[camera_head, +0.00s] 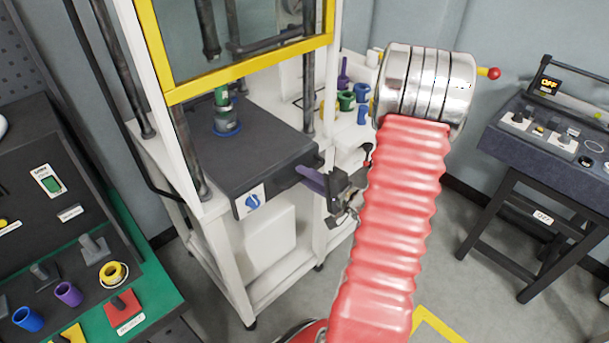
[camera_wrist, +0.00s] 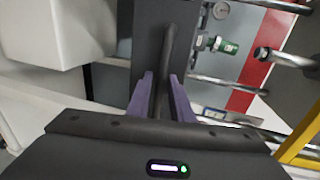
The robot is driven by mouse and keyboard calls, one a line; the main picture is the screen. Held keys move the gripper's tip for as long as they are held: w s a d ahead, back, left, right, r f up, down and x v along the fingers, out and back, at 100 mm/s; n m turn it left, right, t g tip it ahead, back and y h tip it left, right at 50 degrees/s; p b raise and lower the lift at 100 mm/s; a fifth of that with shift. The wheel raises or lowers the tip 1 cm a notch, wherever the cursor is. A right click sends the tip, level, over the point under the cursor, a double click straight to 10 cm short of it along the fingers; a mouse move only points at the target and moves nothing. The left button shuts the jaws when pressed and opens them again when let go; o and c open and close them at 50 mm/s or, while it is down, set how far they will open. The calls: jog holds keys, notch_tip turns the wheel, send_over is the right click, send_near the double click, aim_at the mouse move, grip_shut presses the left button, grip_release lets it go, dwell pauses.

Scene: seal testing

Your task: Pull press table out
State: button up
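The press table (camera_head: 250,158) is a dark grey slab in the white press frame, below the yellow-edged guard. A green and blue part (camera_head: 226,118) stands upright on it. My gripper (camera_head: 318,180) is at the table's right front edge, at the dark handle. In the wrist view, the handle bar (camera_wrist: 165,70) runs between the two purple fingers of my gripper (camera_wrist: 162,88), with a finger on each side. I cannot tell whether the fingers touch the bar. My wrist hides part of the handle in the head view.
A control panel (camera_head: 67,211) with colored rings and a green edge stands at the left. A dark bench (camera_head: 553,140) stands at the right. Blue and green cups (camera_head: 346,101) sit on a white surface behind my arm. Floor is free between press and bench.

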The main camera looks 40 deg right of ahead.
jog(key=shift+w+f, duration=0.15)
jog(key=shift+w, duration=0.4)
jog(key=shift+c, duration=0.7)
grip_shut()
